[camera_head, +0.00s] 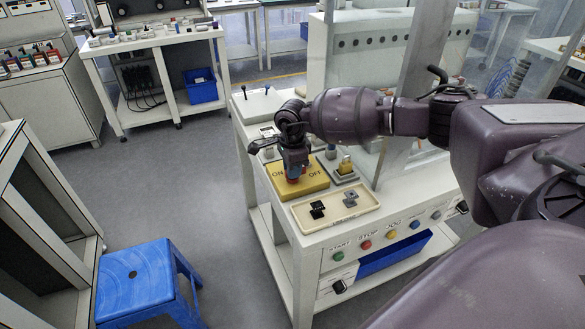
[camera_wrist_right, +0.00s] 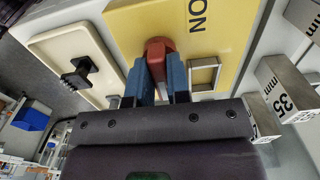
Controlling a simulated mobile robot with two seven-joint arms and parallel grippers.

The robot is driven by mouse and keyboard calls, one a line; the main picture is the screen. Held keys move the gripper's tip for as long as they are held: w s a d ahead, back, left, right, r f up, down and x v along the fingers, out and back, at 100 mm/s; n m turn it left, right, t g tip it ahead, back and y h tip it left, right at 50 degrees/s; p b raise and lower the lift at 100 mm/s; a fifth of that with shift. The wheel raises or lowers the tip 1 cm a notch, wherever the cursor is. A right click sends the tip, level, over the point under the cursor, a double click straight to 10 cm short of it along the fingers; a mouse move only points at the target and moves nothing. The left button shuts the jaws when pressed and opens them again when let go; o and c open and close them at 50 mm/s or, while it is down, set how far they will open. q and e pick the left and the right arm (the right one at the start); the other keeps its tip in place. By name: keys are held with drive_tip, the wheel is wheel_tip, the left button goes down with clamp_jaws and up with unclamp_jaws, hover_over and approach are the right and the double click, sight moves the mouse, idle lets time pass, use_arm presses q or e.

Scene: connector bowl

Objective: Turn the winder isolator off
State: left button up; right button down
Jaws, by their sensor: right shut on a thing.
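The winder isolator is a yellow plate (camera_head: 313,187) marked ON and OFF on the white bench. It also shows in the right wrist view (camera_wrist_right: 225,45), with the ON mark near its upper edge. Its red handle (camera_wrist_right: 158,50) stands out from the plate. My right gripper (camera_wrist_right: 160,85) has its blue fingers shut on the handle, one on each side. In the head view my right gripper (camera_head: 293,170) comes down over the plate between the two marks and hides most of the handle. I cannot tell exactly which mark the handle points to. My left gripper is not in view.
A cream tray (camera_head: 365,205) with a black connector (camera_head: 317,210) and a grey one lies in front of the plate. A metal block (camera_head: 345,168) stands right of it. Several push buttons line the bench front. A blue stool (camera_head: 135,278) stands left on the floor.

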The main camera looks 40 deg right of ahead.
drive_tip(key=c, duration=1.1)
unclamp_jaws()
wheel_tip(320, 180, up, 11)
drive_tip(key=shift+f+p, duration=0.1)
drive_tip(key=shift+p, duration=0.3)
